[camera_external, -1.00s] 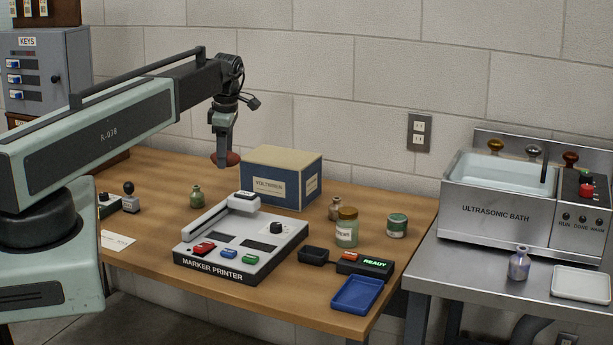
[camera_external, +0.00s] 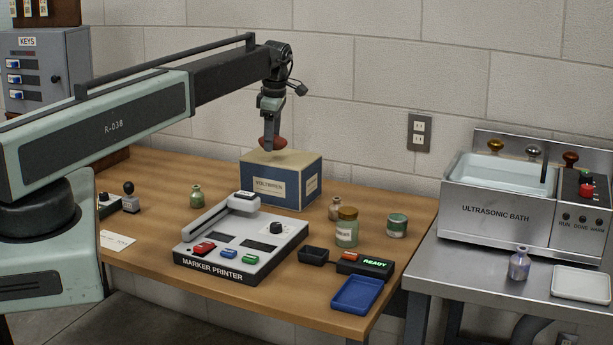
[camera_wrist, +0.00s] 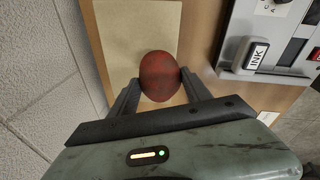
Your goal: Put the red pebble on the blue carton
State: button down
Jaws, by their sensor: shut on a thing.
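The red pebble (camera_external: 281,143) is a dull red, rounded stone. My gripper (camera_external: 272,143) is shut on it. In the wrist view the pebble (camera_wrist: 160,76) sits between the two fingertips of my gripper (camera_wrist: 160,82). The blue carton (camera_external: 262,187) is a closed box with blue sides, a cream band and a tan top, standing on the wooden bench. My gripper and the pebble are over the carton's top, seemingly a little above it. In the wrist view the carton's tan top (camera_wrist: 135,28) lies beneath and beyond the pebble.
The marker printer (camera_external: 240,245) stands in front of the carton. A small green bottle (camera_external: 197,197) is to the left. A small brownish bottle (camera_external: 335,208), a lidded jar (camera_external: 347,228) and a green tin (camera_external: 397,225) stand to the right. The wall is close behind the carton.

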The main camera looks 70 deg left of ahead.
aim_at(274, 145)
jog(key=shift+w+a, duration=0.45)
jog(key=f+b, duration=0.4)
jog(key=shift+w+a+f, duration=0.1)
jog(key=shift+w+a, duration=0.15)
jog(key=shift+r, duration=0.3)
jog(key=shift+f, duration=0.25)
jog(key=shift+c, duration=2.4)
grip_release()
jog(key=shift+r, duration=0.1)
jog(key=r+p, duration=0.4)
jog(key=d+r+p, duration=0.1)
jog(key=r+p, duration=0.3)
jog(key=d+r+p, duration=0.1)
jog(key=r+p, duration=0.3)
jog(key=shift+r, duration=0.2)
jog(key=shift+d+f, duration=0.1)
